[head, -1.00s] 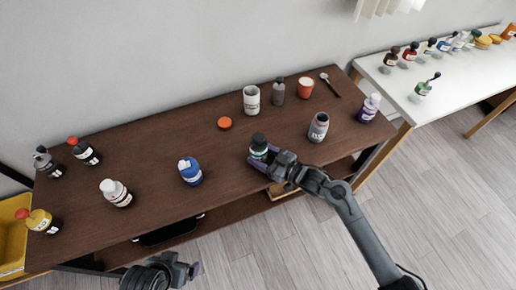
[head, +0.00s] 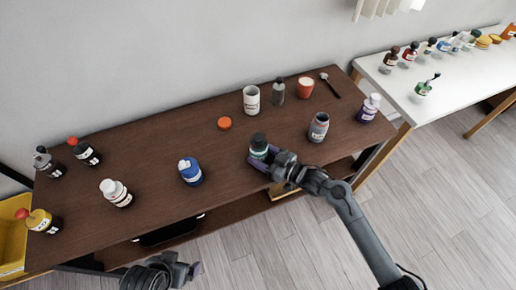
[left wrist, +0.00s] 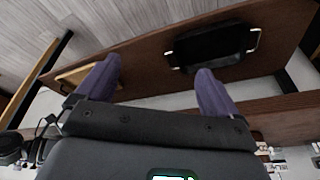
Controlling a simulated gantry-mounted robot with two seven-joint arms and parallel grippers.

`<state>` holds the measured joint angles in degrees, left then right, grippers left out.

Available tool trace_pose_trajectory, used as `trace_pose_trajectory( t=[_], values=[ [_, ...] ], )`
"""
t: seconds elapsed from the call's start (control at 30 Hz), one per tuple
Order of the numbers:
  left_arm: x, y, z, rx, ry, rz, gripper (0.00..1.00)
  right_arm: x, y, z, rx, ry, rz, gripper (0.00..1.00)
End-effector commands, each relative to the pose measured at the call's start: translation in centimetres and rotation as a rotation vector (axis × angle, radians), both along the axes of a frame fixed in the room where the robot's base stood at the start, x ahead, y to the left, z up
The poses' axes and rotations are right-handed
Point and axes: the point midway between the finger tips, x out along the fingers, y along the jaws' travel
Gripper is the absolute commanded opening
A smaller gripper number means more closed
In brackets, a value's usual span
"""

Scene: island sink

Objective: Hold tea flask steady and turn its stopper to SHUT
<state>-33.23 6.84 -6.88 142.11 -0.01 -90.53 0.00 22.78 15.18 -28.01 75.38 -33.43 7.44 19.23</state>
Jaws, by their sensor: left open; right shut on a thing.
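My left gripper (head: 194,270) is low in front of the table, apart from the flask. In the left wrist view its two purple fingers (left wrist: 158,88) are spread with nothing between them. The flask does not show there. The stopper's SHUT mark cannot be made out.
A blue bottle (head: 190,172) and a white-capped bottle (head: 116,192) stand left of the flask. A black tray (left wrist: 212,46) lies on the lower shelf.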

Motion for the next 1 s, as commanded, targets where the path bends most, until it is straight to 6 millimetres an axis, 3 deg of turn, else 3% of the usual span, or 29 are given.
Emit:
trace_pose_trajectory(
  t=[0.03, 0.2, 0.37, 0.57, 0.8, 1.0],
  values=[
    [0.0, 0.0, 0.0, 0.000, 0.000, 0.000, 0.87, 0.0, 0.0, 0.0, 0.000, 0.000, 0.000, 0.28],
    [1.0, -0.8, 0.2, -0.001, -0.028, -0.049, 0.62, 0.0, 0.0, 0.0, -0.001, 0.001, 0.000, 0.28],
    [3.8, -3.5, 1.2, 0.010, -0.122, -0.215, 0.62, 0.0, 0.0, 0.0, -0.001, 0.001, 0.000, 0.28],
    [9.0, -9.4, 3.7, 0.101, -0.342, -0.583, 0.62, 0.0, 0.0, 0.0, -0.001, 0.001, 0.000, 0.28],
    [13.8, -16.5, 7.2, 0.400, -0.636, -1.067, 0.62, 0.0, 0.0, 0.0, -0.001, 0.001, 0.000, 0.28],
    [16.3, -20.3, 9.2, 0.797, -0.821, -1.410, 0.62, 0.0, 0.0, 0.0, -0.001, 0.001, 0.000, 0.28]
  ],
)
